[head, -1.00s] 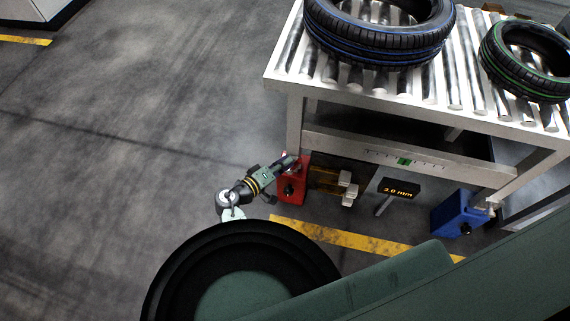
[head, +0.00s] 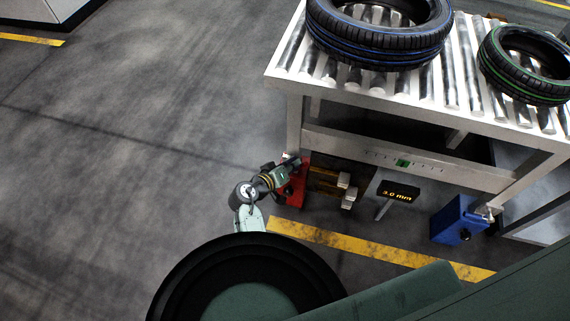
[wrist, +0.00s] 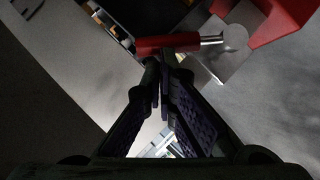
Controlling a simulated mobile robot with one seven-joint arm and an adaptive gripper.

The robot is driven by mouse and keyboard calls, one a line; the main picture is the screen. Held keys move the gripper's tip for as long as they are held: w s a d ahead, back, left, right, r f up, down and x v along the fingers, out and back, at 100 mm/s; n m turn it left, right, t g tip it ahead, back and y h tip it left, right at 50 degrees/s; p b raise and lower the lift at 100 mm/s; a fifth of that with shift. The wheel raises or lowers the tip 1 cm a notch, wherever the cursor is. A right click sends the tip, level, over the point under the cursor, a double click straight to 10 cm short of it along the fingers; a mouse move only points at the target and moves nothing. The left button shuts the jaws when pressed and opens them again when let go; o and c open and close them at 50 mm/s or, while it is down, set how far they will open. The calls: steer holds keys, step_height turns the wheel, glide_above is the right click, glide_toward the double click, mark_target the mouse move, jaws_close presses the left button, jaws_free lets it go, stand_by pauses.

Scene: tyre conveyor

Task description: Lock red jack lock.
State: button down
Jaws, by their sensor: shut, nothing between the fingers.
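The red jack (head: 299,186) stands on the floor under the near left corner of the roller conveyor, partly covered by my arm in the head view. In the wrist view its red body (wrist: 285,18) is at upper right, and a lever with a red grip (wrist: 165,43) and a metal rod runs left from a round metal plate (wrist: 236,38). My gripper (wrist: 166,66) is shut and empty, with its fingertips just below the red grip in that picture. I cannot tell whether they touch it.
The conveyor (head: 280,72) carries a blue-striped tyre (head: 380,45) and a green-striped tyre (head: 520,70). A blue jack (head: 455,222) stands at right. A small display (head: 399,191) shows a millimetre reading. Floor to the left is clear, with a yellow line (head: 340,240) in front.

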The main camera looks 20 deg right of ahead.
steer(key=shift+s+d+f+m+t+y, duration=0.2)
steer(key=shift+s+d+m+y, duration=0.1)
steer(key=shift+d+m+y, duration=0.2)
steer(key=shift+s+d+f+m+t+y, duration=0.2)
steer(key=shift+s+d+m+y, duration=0.1)
steer(key=shift+d+m+y, duration=0.15)
steer(key=shift+m+t+y, duration=0.4)
steer(key=shift+m+y, duration=0.35)
steer(key=shift+y, duration=0.1)
steer(key=shift+s+d+f, duration=0.45)
steer(key=shift+d+f, duration=0.2)
steer(key=shift+f, duration=0.2)
steer(key=shift+s+d+f, duration=0.4)
steer(key=shift+d+f, duration=0.25)
steer(key=shift+f, duration=0.15)
steer(key=shift+b, duration=0.3)
